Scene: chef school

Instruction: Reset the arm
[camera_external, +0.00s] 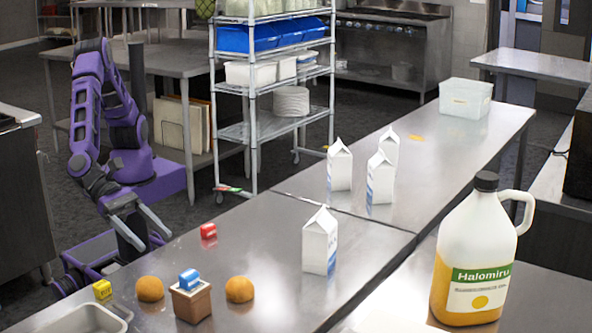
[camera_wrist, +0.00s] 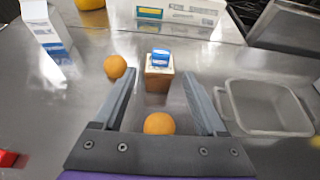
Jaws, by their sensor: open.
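My purple arm stands on the far side of the steel table in the external view. My gripper (camera_external: 150,229) is open and empty, held above the table's left end near its edge. In the wrist view my gripper (camera_wrist: 165,88) shows its two grey fingers spread wide. An orange (camera_wrist: 159,123) appears between the finger bases, below the gripper. A small brown box (camera_wrist: 158,80) with a blue-and-white block (camera_wrist: 161,57) on top appears between the fingertips, farther off. Neither is seen to be held.
Another orange (camera_external: 239,289), a red block (camera_external: 208,231), a yellow block (camera_external: 102,289) and a metal tray (camera_external: 75,318) lie near my gripper. Several milk cartons (camera_external: 320,243) and a large jug (camera_external: 473,250) stand rightward. A wire shelf (camera_external: 253,133) stands behind the table.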

